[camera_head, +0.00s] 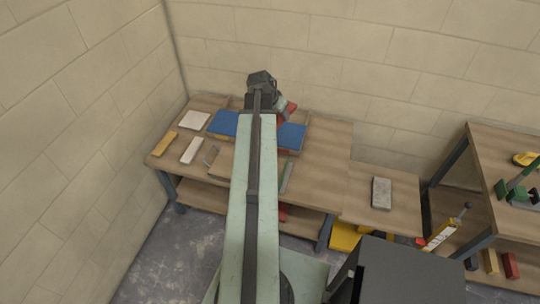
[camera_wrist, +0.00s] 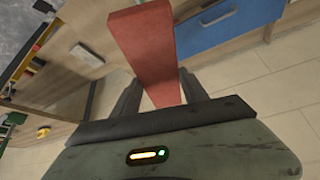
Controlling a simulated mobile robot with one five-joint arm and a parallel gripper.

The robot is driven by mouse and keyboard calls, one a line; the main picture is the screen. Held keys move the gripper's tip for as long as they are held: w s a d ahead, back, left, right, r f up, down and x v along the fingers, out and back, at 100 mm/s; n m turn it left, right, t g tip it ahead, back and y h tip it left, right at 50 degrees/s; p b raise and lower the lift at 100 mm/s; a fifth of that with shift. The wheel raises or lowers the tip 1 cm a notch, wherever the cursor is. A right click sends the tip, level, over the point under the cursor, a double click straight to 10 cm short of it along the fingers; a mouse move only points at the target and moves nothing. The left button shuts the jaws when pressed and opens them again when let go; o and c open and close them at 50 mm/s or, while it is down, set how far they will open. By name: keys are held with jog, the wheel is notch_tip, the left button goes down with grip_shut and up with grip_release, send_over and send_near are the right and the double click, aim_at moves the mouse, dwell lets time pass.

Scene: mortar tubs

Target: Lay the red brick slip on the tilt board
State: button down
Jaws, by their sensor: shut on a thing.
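The red brick slip (camera_wrist: 150,45) is held between the two dark fingers of my gripper (camera_wrist: 157,82) in the wrist view and sticks out well past the fingertips. In the head view a red end of the slip (camera_head: 290,108) shows just right of my gripper (camera_head: 281,104). A blue board (camera_head: 291,137), seemingly the tilt board, lies on the workbench below, with its middle hidden behind my arm. Part of it also shows in the wrist view (camera_wrist: 235,22), right of the slip. The slip looks apart from the board, but its height is unclear.
A grey block (camera_head: 381,193) lies on a lower table to the right. Block walls stand behind and left.

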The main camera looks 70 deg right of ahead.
jog(key=w+f+n+b, duration=0.1)
jog(key=w+f+b, duration=0.1)
jog(key=f+b, duration=0.9)
jog(key=w+f+n+t+b, duration=0.1)
jog(key=w+f+b, duration=0.1)
jog(key=f+b, duration=0.9)
notch_tip(320, 180, down, 3)
jog(key=shift+w+r+n, duration=0.2)
jog(key=shift+w+n, duration=0.1)
jog(key=shift+w, duration=0.05)
jog(key=shift+a, duration=0.1)
notch_tip(320, 180, down, 11)
jog(key=b, duration=1.1)
jog(key=shift+f+b, duration=0.5)
jog(key=shift+b, duration=0.1)
jog(key=c, duration=0.5)
grip_release()
jog(key=shift+r, duration=0.1)
